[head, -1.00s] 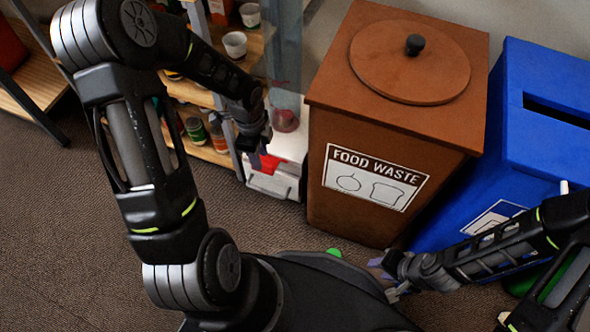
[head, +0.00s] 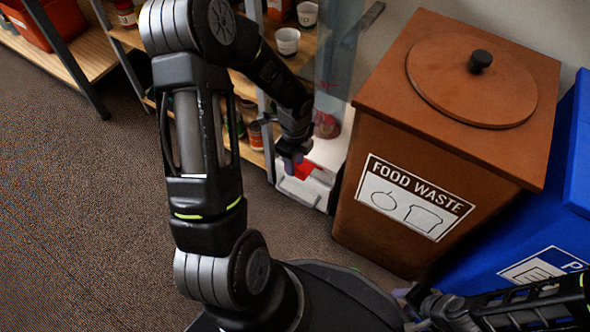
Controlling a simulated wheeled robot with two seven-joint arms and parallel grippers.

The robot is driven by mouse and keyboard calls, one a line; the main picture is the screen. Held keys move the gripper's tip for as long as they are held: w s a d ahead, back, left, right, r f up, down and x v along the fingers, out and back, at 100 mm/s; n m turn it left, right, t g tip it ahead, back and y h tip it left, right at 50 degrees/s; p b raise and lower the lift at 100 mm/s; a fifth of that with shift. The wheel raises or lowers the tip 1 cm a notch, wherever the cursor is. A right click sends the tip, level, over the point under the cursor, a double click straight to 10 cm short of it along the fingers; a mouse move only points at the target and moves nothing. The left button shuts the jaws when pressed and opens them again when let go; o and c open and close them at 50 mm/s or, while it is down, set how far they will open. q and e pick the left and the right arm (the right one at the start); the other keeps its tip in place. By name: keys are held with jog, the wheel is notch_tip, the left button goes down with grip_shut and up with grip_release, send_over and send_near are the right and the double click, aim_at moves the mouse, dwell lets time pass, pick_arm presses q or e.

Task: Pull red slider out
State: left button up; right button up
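The red slider (head: 304,170) shows as a small red patch at the top of a white unit (head: 308,190) low on the floor, between the shelf and the brown bin. My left gripper (head: 291,164) reaches down from above and is right at the slider's left side. Its fingertips are small and partly hidden by the hand, so I cannot tell whether it is open or shut, or touching the slider. My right gripper (head: 408,298) is at the bottom right, low by my base, far from the slider; its fingers are too small and cut across to read.
A brown food waste bin (head: 440,150) with a round lid stands right of the white unit. A blue bin (head: 545,235) stands further right. A wooden shelf (head: 248,90) with cups and jars is behind my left arm. Carpet at the left is open.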

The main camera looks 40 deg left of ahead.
pick_arm(q)
jog(key=shift+f+b, duration=0.4)
jog(key=shift+f, duration=0.95)
grip_shut()
dwell(0.4)
